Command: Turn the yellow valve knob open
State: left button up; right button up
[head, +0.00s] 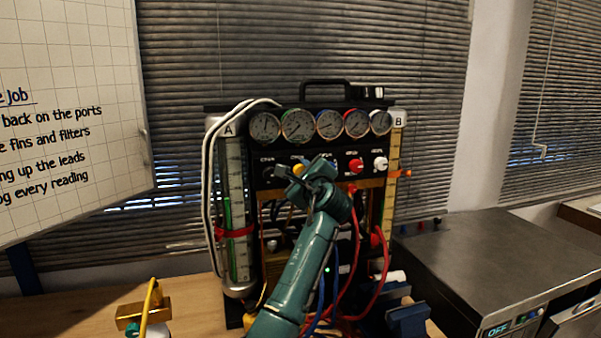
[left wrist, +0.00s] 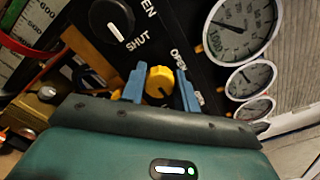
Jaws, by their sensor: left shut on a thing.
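The yellow valve knob (left wrist: 160,82) is on the black panel of the gauge rig, between the two blue fingers of my left gripper (left wrist: 160,88). The gripper is shut on it, one finger on each side. An "OPEN" label shows up and right of the knob; the lower part of the knob is hidden in the left wrist view. In the head view the knob (head: 298,170) shows only in part behind my left gripper (head: 297,172). My right gripper is in neither view.
A black knob (left wrist: 112,22) is beside the yellow one; red (head: 356,166) and white (head: 381,164) knobs are farther right. Several round gauges (head: 329,123) line the rig above. Red hoses (head: 381,280) hang below. A steel-topped unit (head: 500,255) stands to the right.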

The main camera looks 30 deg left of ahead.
pick_arm(q)
jog(key=shift+n, duration=0.3)
jog(key=shift+f+n+b, duration=0.1)
jog(key=shift+n+b, duration=0.25)
jog(key=shift+n, duration=0.65)
jog(key=n+b, duration=0.1)
jog(key=n, duration=0.1)
jog(key=shift+n, duration=0.4)
jog(key=n+b, duration=0.1)
jog(key=n, duration=0.1)
jog(key=shift+f+n, duration=0.15)
jog(key=shift+n, duration=0.15)
jog(key=n+b, duration=0.3)
jog(key=n, duration=0.2)
jog(key=shift+f+n+b, duration=0.1)
jog(key=shift+n+b, duration=0.35)
jog(key=shift+n, duration=0.55)
jog(key=shift+n+b, duration=0.65)
jog(key=shift+n, duration=0.65)
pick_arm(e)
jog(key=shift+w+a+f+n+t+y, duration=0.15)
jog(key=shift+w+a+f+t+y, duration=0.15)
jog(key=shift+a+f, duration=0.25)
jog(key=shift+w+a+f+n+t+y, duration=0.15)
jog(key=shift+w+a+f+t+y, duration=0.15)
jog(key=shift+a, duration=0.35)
pick_arm(q)
jog(key=shift+n, duration=0.3)
